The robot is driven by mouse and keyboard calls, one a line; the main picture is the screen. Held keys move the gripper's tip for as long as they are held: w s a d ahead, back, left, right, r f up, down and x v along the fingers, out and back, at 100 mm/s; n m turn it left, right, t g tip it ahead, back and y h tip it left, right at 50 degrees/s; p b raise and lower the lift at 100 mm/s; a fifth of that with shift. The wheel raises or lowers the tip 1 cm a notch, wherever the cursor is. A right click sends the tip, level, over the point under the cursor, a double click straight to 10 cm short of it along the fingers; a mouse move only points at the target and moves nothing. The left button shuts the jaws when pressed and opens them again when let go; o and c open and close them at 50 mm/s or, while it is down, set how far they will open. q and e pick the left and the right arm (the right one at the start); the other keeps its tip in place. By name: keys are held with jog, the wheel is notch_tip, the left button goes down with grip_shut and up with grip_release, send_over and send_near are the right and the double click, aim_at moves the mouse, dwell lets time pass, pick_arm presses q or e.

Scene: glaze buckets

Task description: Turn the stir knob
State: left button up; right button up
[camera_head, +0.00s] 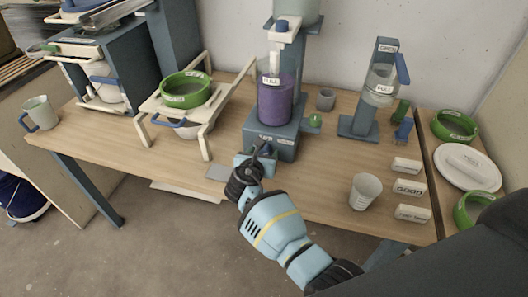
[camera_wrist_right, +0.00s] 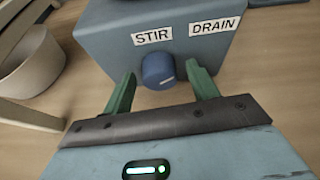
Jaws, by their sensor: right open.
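The stir knob (camera_wrist_right: 158,71) is a round blue knob with a pale line on its face. It is on the front of a blue-grey base (camera_wrist_right: 110,30), below the label STIR and beside the label DRAIN. My right gripper (camera_wrist_right: 163,84) is open, with one green finger on each side of the knob and visible gaps between fingers and knob. In the head view, my right gripper (camera_head: 261,155) is at the front of the base (camera_head: 284,150), which carries a clear vessel of purple liquid (camera_head: 276,102). My left gripper is not in view.
A grey bowl (camera_wrist_right: 28,62) is at the left in the wrist view. A white cup (camera_head: 365,191) and several white labelled blocks (camera_head: 408,188) stand to the right on the wooden table (camera_head: 315,190). A white stand with a green ring (camera_head: 186,89) is at left.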

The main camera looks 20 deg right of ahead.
jog(key=shift+r, duration=0.1)
jog(key=shift+c, duration=0.8)
jog(key=c, duration=0.8)
